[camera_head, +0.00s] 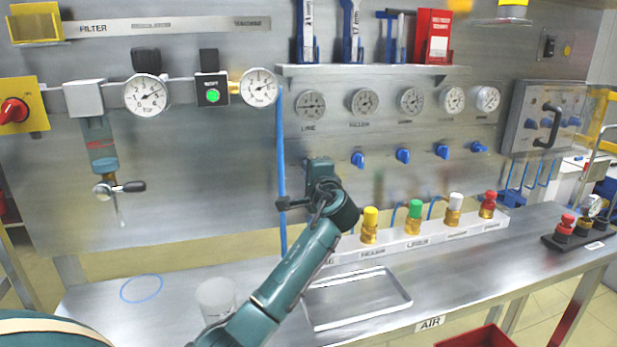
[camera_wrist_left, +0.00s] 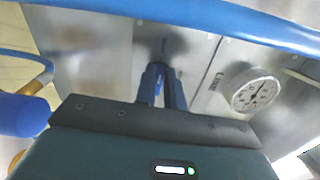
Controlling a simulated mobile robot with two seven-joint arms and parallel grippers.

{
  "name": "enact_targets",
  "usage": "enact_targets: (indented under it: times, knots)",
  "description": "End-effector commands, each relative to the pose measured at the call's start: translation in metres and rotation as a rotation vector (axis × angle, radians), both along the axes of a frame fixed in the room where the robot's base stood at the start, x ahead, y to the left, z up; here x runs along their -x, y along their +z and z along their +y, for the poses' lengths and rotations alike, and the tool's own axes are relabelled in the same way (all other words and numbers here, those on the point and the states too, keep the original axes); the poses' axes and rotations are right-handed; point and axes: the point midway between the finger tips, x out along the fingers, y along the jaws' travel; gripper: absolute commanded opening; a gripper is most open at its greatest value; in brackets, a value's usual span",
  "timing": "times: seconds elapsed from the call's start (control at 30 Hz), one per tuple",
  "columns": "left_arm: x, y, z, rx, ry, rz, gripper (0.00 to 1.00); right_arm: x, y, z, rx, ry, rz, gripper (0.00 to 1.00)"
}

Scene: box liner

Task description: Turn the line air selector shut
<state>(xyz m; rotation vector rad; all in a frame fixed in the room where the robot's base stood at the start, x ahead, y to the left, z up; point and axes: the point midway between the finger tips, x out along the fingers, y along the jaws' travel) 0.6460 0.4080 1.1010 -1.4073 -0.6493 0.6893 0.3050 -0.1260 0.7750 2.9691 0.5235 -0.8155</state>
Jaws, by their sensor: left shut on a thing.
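The line air selector sits on the steel panel below the gauge labelled LINE (camera_head: 311,104), first in the row of blue knobs. My left gripper (camera_head: 318,164) is at that spot and hides the selector in the head view. In the left wrist view, the left gripper's fingers (camera_wrist_left: 162,88) are close together against the panel, shut on the selector, which is mostly hidden between them. The LINE gauge also shows there (camera_wrist_left: 250,92), right of the fingers. The selector's angle cannot be read. My right gripper is not in view.
Other blue selectors (camera_head: 403,155) continue to the right. A blue hose (camera_head: 281,170) hangs just left of the gripper and crosses the top of the wrist view (camera_wrist_left: 200,14). Below, a white rail (camera_head: 435,240) carries several colour-capped fittings, and an empty tray (camera_head: 357,318) lies on the bench.

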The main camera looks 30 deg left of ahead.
Motion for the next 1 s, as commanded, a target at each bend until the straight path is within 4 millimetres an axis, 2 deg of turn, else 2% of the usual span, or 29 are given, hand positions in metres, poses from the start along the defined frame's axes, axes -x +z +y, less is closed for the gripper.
enact_targets:
  times: [0.7,0.73,1.0]
  knots:
    - [0.0000,-0.0027,-0.0007,0.053,0.000,-0.056,0.00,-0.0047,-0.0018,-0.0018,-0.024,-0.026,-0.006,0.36]
    - [0.0000,-0.0027,-0.0007,0.053,0.000,-0.056,0.12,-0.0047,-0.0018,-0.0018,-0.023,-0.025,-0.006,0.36]
    - [0.0000,-0.0018,-0.0004,0.051,0.000,-0.057,0.33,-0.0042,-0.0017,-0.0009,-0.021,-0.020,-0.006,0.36]
